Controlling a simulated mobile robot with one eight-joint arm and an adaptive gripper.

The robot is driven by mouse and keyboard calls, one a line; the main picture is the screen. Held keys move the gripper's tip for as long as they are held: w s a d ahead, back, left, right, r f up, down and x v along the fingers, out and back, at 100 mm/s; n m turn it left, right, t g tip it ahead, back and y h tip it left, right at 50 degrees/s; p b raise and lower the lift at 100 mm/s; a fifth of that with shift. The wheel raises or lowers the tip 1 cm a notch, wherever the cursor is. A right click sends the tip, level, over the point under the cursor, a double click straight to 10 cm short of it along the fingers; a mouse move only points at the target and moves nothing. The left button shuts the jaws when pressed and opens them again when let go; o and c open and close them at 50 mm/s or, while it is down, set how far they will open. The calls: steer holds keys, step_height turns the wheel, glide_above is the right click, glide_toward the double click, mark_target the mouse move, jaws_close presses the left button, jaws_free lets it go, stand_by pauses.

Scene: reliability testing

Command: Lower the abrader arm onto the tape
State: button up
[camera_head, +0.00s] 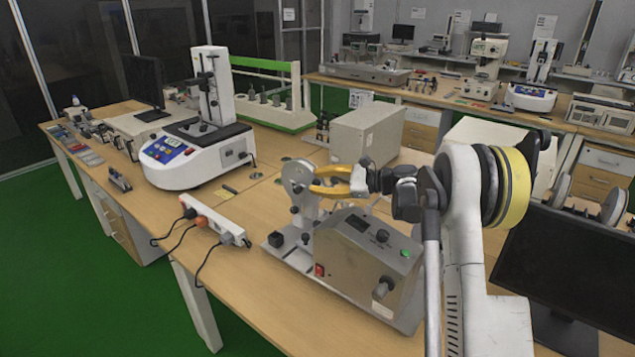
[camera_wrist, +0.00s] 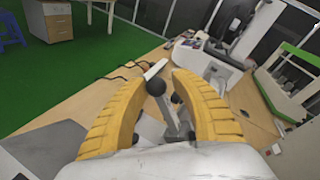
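The abrader is a metal box (camera_head: 362,262) with a dial, a green button and a red switch, on the wooden bench. A pale round disc (camera_head: 296,174) and metal linkage stand at its left end. My gripper (camera_head: 316,182) has yellow fingers and reaches over this linkage from the right. In the wrist view my gripper (camera_wrist: 156,82) is open. A black ball knob (camera_wrist: 155,87) on a metal lever (camera_wrist: 172,112) shows between the fingers, with a gap to each; its depth relative to the fingertips is unclear. I cannot make out the tape.
A white power strip (camera_head: 215,219) with plugs and cables lies left of the abrader. A beige box (camera_head: 366,133) stands behind it. A white tester with a blue panel (camera_head: 195,153) stands further back left. A dark monitor (camera_head: 570,262) is at the right.

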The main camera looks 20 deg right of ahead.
steer(key=shift+o, duration=0.5)
steer(key=v, duration=1.2)
